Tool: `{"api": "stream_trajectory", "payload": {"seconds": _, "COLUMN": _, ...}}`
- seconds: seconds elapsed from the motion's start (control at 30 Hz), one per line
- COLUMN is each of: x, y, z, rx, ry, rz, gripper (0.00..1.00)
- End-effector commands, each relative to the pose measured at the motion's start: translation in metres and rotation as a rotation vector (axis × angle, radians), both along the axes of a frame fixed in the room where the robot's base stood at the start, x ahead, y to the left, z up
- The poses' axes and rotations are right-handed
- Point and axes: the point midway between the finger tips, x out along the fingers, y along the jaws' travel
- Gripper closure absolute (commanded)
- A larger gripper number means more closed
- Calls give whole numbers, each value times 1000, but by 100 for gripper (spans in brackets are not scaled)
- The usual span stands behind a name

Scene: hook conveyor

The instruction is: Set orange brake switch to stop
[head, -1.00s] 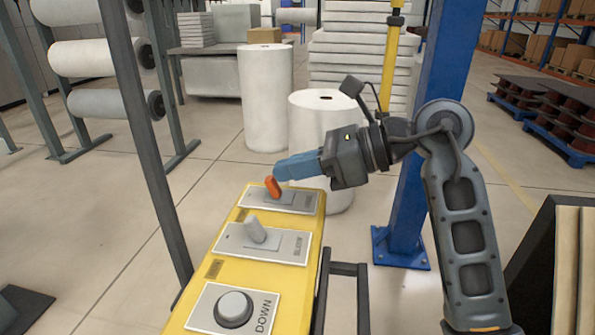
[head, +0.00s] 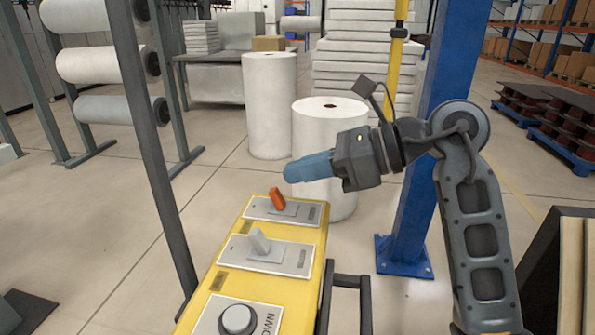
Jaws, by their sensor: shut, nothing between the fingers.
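The orange brake switch (head: 277,198) is a small lever on a grey plate (head: 300,212) at the far end of the yellow control box (head: 228,283). Its tip leans up and to the left in the head view. The plate's lettering is too small to read. My gripper (head: 288,172) has blue fingers, pressed together with nothing between them. It points left and sits above the orange switch, apart from it, with a visible gap. The whole switch shows.
A grey lever (head: 260,241) and a round grey button (head: 237,319) share the yellow box nearer to me. A dark upright post (head: 158,170) stands left of it, and a blue column (head: 412,200) stands right. White rolls (head: 270,110) stand behind.

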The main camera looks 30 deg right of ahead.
Motion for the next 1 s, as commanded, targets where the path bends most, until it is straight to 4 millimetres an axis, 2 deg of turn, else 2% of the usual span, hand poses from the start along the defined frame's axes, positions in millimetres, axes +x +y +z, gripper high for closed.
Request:
{"api": "stream_trajectory", "payload": {"seconds": 0.2, "x": -19, "y": -29, "z": 11, "rx": -2, "ry": -2, "rz": -4, "gripper": 100}}
{"api": "stream_trajectory", "payload": {"seconds": 0.4, "x": -33, "y": -47, "z": 21, "rx": -2, "ry": -2, "rz": -1, "gripper": 100}}
{"api": "stream_trajectory", "payload": {"seconds": 1.0, "x": -38, "y": -51, "z": 24, "rx": -1, "ry": -1, "rz": 0, "gripper": 100}}
